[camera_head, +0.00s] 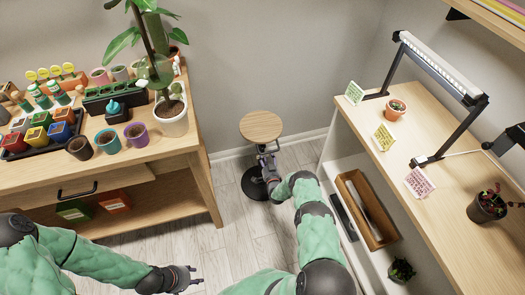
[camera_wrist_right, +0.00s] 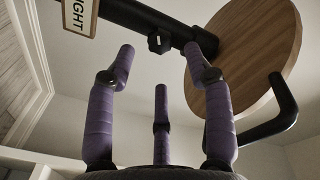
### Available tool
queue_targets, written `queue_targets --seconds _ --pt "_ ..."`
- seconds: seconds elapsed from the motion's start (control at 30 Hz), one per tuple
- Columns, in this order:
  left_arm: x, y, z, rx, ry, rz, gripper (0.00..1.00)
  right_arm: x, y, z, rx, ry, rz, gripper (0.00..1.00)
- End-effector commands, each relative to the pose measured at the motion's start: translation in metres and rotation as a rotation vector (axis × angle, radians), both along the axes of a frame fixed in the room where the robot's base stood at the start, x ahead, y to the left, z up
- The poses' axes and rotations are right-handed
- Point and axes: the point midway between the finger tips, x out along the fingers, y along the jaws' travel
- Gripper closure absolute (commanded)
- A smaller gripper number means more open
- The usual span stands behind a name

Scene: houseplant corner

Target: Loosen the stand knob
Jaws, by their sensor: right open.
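The stand has a round wooden top (camera_head: 261,126) and a dark base (camera_head: 253,186) on the floor between the two benches. In the right wrist view its wooden top (camera_wrist_right: 235,60) is seen from below beside a dark post. A small black knob (camera_wrist_right: 159,43) sticks out from that post. My right gripper (camera_wrist_right: 155,65) is open, its purple-wrapped fingers pointing at the post, with the knob between the two outer fingertips and apparently free of them. In the head view it (camera_head: 268,160) is partly hidden at the post. My left gripper (camera_head: 191,279) is open and empty at the lower middle.
A label reading "HEIGHT", partly cut off (camera_wrist_right: 79,14), hangs by the post, and a bent black handle (camera_wrist_right: 280,105) is at the right. The left bench (camera_head: 150,165) holds pots. The right bench (camera_head: 440,215) carries a lamp (camera_head: 440,65) and an open-topped wooden box (camera_head: 352,207) on its shelf.

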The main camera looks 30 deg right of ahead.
Motion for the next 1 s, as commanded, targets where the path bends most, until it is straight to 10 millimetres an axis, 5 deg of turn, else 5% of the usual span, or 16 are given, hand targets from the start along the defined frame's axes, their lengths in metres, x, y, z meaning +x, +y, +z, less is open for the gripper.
queue_targets --seconds 0.3,0.77,0.93,1.0 --pt "0.000 0.000 -0.027 0.000 0.000 0.000 0.60 0.045 -0.014 -0.002 -0.001 -0.001 0.000 0.48" --pt "0.000 0.000 -0.031 0.000 0.000 0.000 0.60 0.055 -0.017 0.000 0.001 0.001 0.000 0.48" --pt "0.000 0.000 -0.031 0.000 0.000 0.000 0.60 0.055 -0.017 0.000 0.000 0.001 0.000 0.93" --pt "0.000 0.000 -0.031 0.000 0.000 0.000 0.60 0.055 -0.017 0.000 0.000 0.001 0.000 1.00"
